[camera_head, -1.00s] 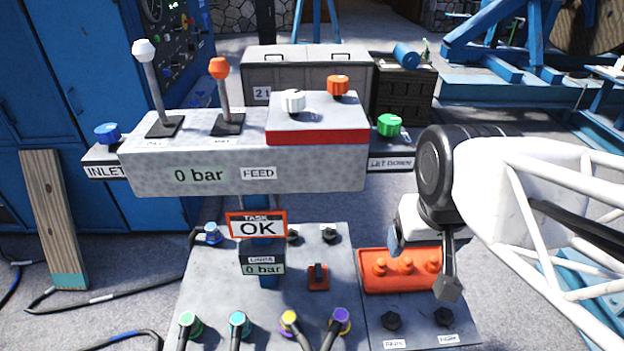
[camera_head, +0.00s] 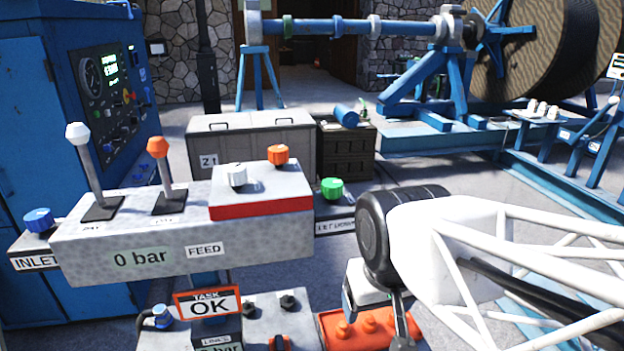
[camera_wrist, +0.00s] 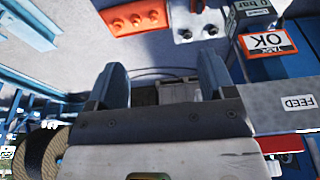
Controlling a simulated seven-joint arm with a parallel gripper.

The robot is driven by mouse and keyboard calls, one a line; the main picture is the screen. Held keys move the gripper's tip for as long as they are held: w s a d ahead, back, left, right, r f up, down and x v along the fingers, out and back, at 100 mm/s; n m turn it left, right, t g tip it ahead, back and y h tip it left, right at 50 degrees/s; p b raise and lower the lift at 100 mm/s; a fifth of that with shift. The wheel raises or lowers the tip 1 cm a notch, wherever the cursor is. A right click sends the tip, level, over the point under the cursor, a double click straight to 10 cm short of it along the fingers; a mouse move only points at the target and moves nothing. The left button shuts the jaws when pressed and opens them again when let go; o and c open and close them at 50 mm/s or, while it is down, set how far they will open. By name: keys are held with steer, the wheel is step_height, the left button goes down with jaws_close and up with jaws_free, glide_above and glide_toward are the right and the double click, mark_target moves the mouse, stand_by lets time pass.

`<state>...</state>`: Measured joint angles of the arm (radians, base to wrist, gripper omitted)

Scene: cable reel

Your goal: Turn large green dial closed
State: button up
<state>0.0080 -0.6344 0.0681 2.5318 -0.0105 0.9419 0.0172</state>
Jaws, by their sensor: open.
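The green dial (camera_head: 332,188) is a round knob on the small ledge marked LET DOWN, at the right end of the grey FEED console (camera_head: 180,235). Its pointer setting is too small to read. My gripper (camera_head: 378,322) is open and empty, pointing down, below and a little right of the dial in the head view. It is apart from the dial, over the orange block. In the wrist view my gripper (camera_wrist: 160,85) shows its two fingers spread with nothing between them. I cannot make out the green dial there.
The console carries a white-knobbed lever (camera_head: 78,135), an orange-knobbed lever (camera_head: 158,148), a white dial (camera_head: 236,174) and an orange dial (camera_head: 278,155). A blue dial (camera_head: 38,220) is at the left. An orange block (camera_head: 330,325) with several knobs lies below. A grey chest (camera_head: 250,145) stands behind.

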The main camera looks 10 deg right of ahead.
steer(key=r, duration=0.1)
step_height(320, 180, up, 12)
steer(key=m+g, duration=0.2)
steer(key=m, duration=0.5)
glide_above(333, 181)
steer(key=s, duration=0.2)
steer(key=shift+w+a+r, duration=0.1)
steer(key=shift+w+r, duration=0.1)
steer(key=shift+w, duration=0.05)
steer(key=shift+w+f+g, duration=0.1)
steer(key=shift+w+g, duration=0.2)
steer(key=shift+w, duration=0.35)
steer(key=shift+f, duration=0.15)
steer(key=shift+f, duration=3.8)
